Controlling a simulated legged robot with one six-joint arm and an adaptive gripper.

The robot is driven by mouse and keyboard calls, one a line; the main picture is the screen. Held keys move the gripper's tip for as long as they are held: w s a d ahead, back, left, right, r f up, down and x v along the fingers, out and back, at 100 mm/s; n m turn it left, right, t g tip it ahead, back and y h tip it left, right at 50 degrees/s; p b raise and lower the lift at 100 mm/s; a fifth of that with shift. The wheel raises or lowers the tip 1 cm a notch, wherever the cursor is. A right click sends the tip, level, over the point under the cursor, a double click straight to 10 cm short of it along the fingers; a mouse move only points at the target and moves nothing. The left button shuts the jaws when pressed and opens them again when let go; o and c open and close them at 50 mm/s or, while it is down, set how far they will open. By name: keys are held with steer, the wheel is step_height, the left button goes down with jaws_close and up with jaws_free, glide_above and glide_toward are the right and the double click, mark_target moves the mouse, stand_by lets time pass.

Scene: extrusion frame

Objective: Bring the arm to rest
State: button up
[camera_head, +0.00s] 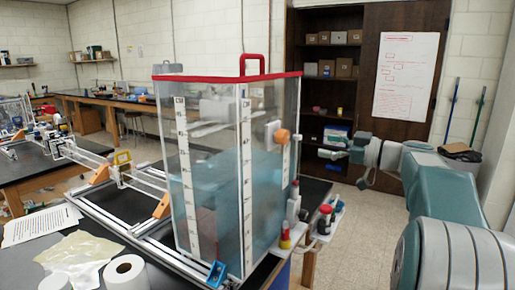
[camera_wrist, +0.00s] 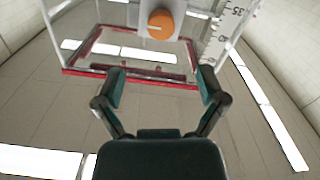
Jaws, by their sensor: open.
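My arm comes in from the right of the head view, and my gripper (camera_head: 346,168) is to the right of the clear tank (camera_head: 222,170), apart from it. In the wrist view my gripper (camera_wrist: 161,88) has its two dark green fingers spread wide with nothing between them. The tank has a red rim, scale strips on its edges and bluish lower walls. An orange knob (camera_head: 282,136) on a white plate sits on the tank's right side. The knob also shows in the wrist view (camera_wrist: 160,25), beyond the fingertips.
The tank stands on an extrusion frame (camera_head: 150,232) on a black bench. Small bottles (camera_head: 293,204) stand at the bench's right edge. A brown cabinet (camera_head: 350,60) stands behind my gripper. The floor (camera_head: 345,235) below my arm looks clear.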

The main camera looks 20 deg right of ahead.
steer(key=s+a+f+m+g+h, duration=0.25)
steer(key=a+f, duration=0.25)
steer(key=a, duration=0.5)
steer(key=s+a+f+m+g+h, duration=0.15)
steer(key=s+a+f+g, duration=0.25)
steer(key=a, duration=0.5)
steer(key=s+a+f+m+g+h, duration=0.1)
steer(key=s+a+f+m+h, duration=0.1)
steer(key=s+f, duration=0.5)
steer(key=s+a+f+m+g+h, duration=0.1)
steer(key=s+a+f+m+h, duration=0.2)
steer(key=s, duration=0.8)
step_height(320, 180, down, 4)
steer(key=shift+s+a+r+m+h, duration=0.1)
steer(key=shift+s+a+m+h, duration=0.15)
steer(key=shift+m+h, duration=0.55)
